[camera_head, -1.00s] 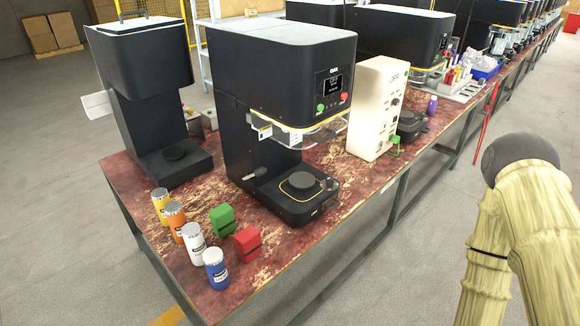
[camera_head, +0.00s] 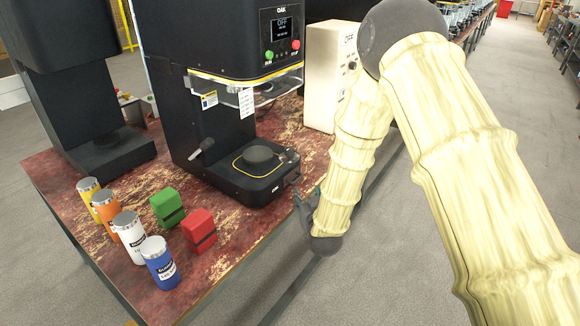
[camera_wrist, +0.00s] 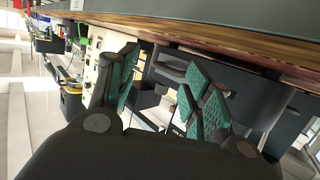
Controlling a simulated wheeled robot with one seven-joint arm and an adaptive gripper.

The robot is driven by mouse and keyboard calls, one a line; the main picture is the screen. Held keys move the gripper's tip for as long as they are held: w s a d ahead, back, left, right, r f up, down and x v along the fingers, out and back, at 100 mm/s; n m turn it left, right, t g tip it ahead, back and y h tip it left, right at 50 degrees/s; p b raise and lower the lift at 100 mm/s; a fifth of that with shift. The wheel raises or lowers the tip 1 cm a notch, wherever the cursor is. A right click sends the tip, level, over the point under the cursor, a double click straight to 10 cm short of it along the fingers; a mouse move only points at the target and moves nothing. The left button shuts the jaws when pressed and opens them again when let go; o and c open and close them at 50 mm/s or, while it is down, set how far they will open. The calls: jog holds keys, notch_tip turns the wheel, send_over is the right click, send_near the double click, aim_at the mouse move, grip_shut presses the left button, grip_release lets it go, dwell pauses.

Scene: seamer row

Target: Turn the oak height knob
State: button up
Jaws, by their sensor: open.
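The oak machine (camera_head: 222,40) is a tall black seamer marked OAK, with a small screen, a green button and a red button, standing on the worn red bench. Its base (camera_head: 235,185) carries a round black plate (camera_head: 260,157) ringed in yellow. A grey-tipped lever (camera_head: 203,147) sticks out at the left of the base, and small controls show at its front right. I cannot tell which part is the height knob. My gripper (camera_head: 308,200) is at the bench's front edge, right of the base and apart from it. In the wrist view my gripper (camera_wrist: 160,85) has its teal pads spread and nothing held between them.
Orange, yellow, white (camera_head: 129,238) and blue (camera_head: 159,263) cans stand at front left, beside a green block (camera_head: 167,208) and a red block (camera_head: 199,231). A cream box (camera_head: 328,75) stands right of the machine. Another black machine (camera_head: 75,90) is at left. Floor right of the bench is clear.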

aim_at(290, 152)
jog(key=w+a+r+t+b, duration=0.25)
jog(key=w+a+r, duration=0.2)
jog(key=r, duration=0.25)
jog(key=shift+y, duration=0.3)
jog(key=w, duration=0.3)
jog(key=w+p, duration=0.1)
jog(key=w, duration=0.3)
jog(key=w+a, duration=0.1)
jog(key=w, duration=0.3)
jog(key=shift+f, duration=0.1)
jog(key=c, duration=1)
